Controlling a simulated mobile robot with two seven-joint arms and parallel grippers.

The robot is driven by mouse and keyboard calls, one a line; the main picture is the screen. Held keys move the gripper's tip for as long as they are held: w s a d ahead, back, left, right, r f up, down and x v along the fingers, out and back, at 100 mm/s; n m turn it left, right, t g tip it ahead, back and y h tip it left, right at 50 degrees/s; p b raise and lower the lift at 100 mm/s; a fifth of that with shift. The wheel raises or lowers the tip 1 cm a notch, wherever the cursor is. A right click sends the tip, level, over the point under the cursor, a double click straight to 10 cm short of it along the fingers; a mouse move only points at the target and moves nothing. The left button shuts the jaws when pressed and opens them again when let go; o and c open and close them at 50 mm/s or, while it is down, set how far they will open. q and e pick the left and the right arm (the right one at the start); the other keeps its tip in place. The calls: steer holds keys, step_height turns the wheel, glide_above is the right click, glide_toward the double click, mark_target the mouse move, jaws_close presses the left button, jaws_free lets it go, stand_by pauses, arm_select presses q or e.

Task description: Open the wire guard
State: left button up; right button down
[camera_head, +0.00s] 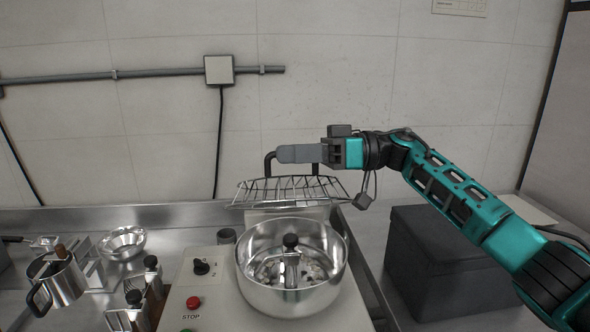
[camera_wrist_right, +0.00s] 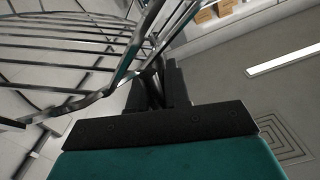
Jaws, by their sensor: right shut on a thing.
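The wire guard (camera_head: 290,190) is a curved wire rack, tilted up above and behind the steel mixing bowl (camera_head: 292,295). It also fills the upper left of the right wrist view (camera_wrist_right: 75,45). My right gripper (camera_head: 299,154) is above the guard, shut on its dark handle (camera_head: 268,163); the fingers hide most of the handle's top. The bowl sits on a pale machine with its top open. A black-knobbed tool and pale pieces show inside it. My left gripper is not in view.
The machine's front has a black knob (camera_head: 201,267) and a red stop button (camera_head: 193,302). A dark box (camera_head: 440,262) stands at right, under my right arm. The wall is behind.

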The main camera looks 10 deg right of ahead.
steer(key=shift+w+r, duration=0.35)
steer(key=shift+w, duration=0.05)
steer(key=c, duration=1.2)
jaws_free()
steer(key=shift+o, duration=0.2)
steer(key=shift+f, duration=0.1)
steer(key=d+b, duration=0.1)
steer(key=d, duration=1.2)
steer(key=shift+c, duration=0.4)
